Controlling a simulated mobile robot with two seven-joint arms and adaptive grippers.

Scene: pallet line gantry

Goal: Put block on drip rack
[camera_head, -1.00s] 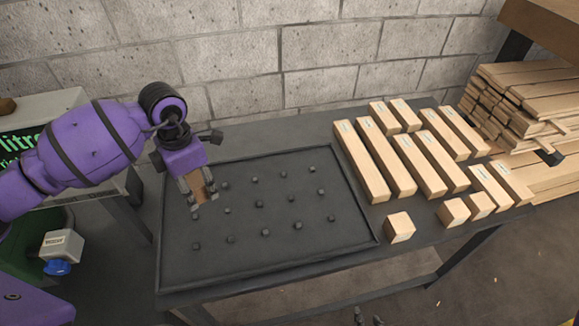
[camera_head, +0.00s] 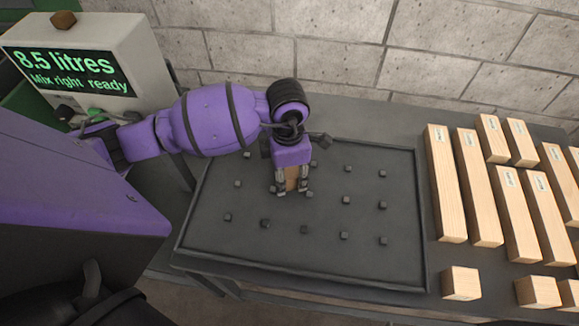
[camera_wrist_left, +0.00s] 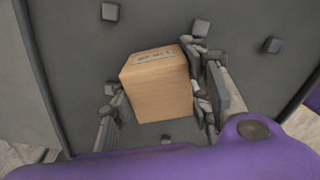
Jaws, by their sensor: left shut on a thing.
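My left gripper (camera_head: 291,187) is shut on a small wooden block (camera_head: 291,174), over the back left part of the drip rack. The drip rack (camera_head: 330,247) is a dark tray with a raised rim and rows of small square pegs. In the left wrist view the block (camera_wrist_left: 158,90) sits between the two fingers (camera_wrist_left: 158,105), with a printed label on its far end and pegs around it. I cannot tell whether the block touches the pegs. My right gripper is not in view.
Several long and short wooden pieces (camera_head: 480,190) lie on the table right of the rack. A single block (camera_head: 460,283) stands near the rack's front right corner. A grey box with a green-lettered screen (camera_head: 70,72) is at the left. A block wall (camera_head: 340,45) closes the back.

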